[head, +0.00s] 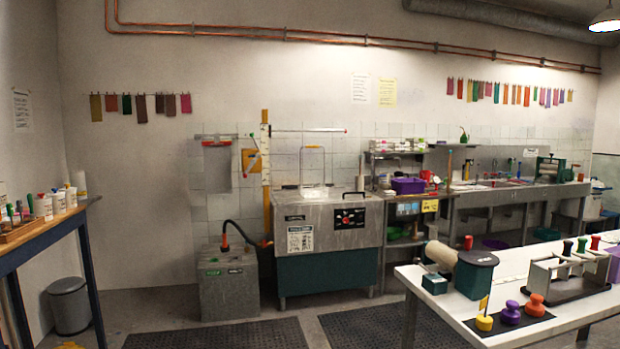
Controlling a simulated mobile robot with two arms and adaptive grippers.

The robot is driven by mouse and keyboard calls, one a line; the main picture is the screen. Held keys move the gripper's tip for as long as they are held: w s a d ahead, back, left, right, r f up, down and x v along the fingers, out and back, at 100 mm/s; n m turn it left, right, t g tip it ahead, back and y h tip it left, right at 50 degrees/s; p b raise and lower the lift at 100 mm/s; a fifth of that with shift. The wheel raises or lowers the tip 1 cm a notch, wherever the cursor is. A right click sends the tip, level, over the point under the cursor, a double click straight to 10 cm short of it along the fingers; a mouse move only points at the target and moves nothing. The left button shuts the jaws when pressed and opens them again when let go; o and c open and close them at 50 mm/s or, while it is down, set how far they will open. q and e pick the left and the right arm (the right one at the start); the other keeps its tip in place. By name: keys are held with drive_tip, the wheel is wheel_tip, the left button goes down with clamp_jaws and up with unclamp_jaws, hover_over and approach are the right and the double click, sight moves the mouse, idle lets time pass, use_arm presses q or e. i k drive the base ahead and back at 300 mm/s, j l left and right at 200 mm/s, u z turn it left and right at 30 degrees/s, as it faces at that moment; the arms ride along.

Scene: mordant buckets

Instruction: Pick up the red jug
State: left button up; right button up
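A small red object (427,176), which looks like the red jug, stands at the right of the purple bin (408,186) on the steel side bench by the back wall. It is far off and small, so its handle and spout are hard to make out. Another small item partly overlaps it at its right. Neither of my grippers shows in the head view.
A white table (450,312) with stamps and a roller stands at the front right. A steel machine (328,235) stands at the back, a blue-framed table (50,232) at the left. Dark floor mats (395,325) lie on open floor between.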

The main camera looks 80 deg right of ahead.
sight(424, 174)
drive_tip(key=z, duration=3.5)
drive_tip(key=u, duration=0.25)
drive_tip(key=i+u, duration=0.25)
drive_tip(key=i, duration=0.3)
drive_tip(key=i+u, duration=0.2)
drive_tip(key=i, duration=0.35)
drive_tip(key=i+l+u, duration=0.25)
drive_tip(key=i, duration=0.3)
drive_tip(key=i+j, duration=0.1)
drive_tip(key=i, duration=0.65)
drive_tip(key=i+j, duration=0.15)
drive_tip(key=i, duration=0.65)
drive_tip(key=i+j, duration=0.1)
drive_tip(key=i, duration=0.65)
drive_tip(key=i+l+z, duration=0.15)
drive_tip(key=i+z, duration=0.55)
drive_tip(key=z, duration=0.15)
drive_tip(key=i+z, duration=0.4)
drive_tip(key=i+j+z, duration=0.2)
drive_tip(key=z, duration=0.25)
drive_tip(key=i+l+z, duration=0.2)
drive_tip(key=i+z, duration=0.15)
drive_tip(key=i, duration=0.25)
drive_tip(key=i+z, duration=0.4)
drive_tip(key=i, duration=0.2)
drive_tip(key=i+j+z, duration=0.1)
drive_tip(key=i+z, duration=0.25)
drive_tip(key=i, duration=0.25)
